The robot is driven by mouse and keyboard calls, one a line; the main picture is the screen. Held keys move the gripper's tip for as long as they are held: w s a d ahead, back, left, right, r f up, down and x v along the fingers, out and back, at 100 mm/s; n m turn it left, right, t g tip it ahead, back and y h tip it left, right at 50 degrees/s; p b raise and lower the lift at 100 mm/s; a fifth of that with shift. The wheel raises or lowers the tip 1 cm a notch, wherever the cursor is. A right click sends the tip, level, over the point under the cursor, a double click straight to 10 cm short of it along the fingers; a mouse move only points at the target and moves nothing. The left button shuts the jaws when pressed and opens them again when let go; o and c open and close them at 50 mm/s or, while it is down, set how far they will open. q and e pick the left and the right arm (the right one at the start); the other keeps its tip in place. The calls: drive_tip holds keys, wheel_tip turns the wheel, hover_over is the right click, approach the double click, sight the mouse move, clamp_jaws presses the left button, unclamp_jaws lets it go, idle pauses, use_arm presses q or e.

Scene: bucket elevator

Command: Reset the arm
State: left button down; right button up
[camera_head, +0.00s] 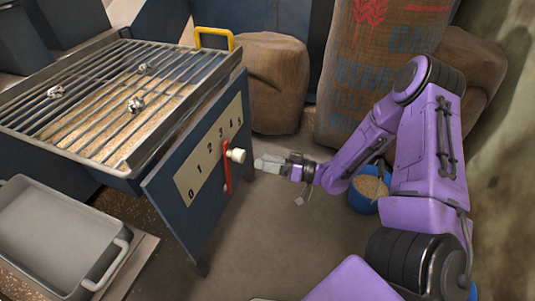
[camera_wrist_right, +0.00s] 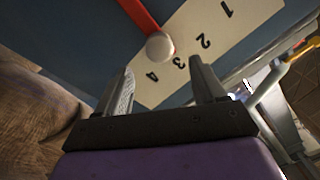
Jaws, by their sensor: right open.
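My right arm (camera_head: 438,150) is purple and reaches in from the right in the head view. Its gripper (camera_head: 268,164) is at the side panel, just right of the white knob (camera_head: 236,155) on the red lever (camera_head: 227,172). In the right wrist view my right gripper (camera_wrist_right: 160,88) is open, with its two fingers apart and nothing between them. The knob (camera_wrist_right: 160,46) shows beyond the fingertips, apart from them, and the red lever (camera_wrist_right: 138,12) runs up from it. The lever lies over the numbered scale (camera_head: 212,150), near the 3 and 4. My left gripper is out of view.
A grated hopper (camera_head: 125,170) of grain carries several pale crumpled lumps on its bars. A grey tray (camera_head: 55,235) sits at lower left. Sacks (camera_head: 375,60) stand behind. A blue bucket (camera_head: 365,203) of grain is partly behind my right arm. The floor (camera_head: 270,235) before the panel is clear.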

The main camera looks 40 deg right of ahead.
idle(0.4)
drive_tip(key=s+d+f+m+g+h, duration=0.1)
drive_tip(key=s+f+m+g+h, duration=0.3)
drive_tip(key=f+m+h, duration=0.6)
drive_tip(key=s+a+f+n+g+h, duration=0.2)
drive_tip(key=s+f+g, duration=0.25)
drive_tip(key=s, duration=0.65)
drive_tip(key=s+a+f+n+g+h, duration=0.1)
drive_tip(key=s+a+f+g+h, duration=0.15)
drive_tip(key=s+f, duration=0.55)
wheel_tip(320, 180, up, 38)
drive_tip(key=s+d+p, duration=0.1)
drive_tip(key=s+p, duration=0.1)
drive_tip(key=p, duration=3.4)
drive_tip(key=shift+d+g, duration=0.25)
drive_tip(key=shift+g, duration=0.05)
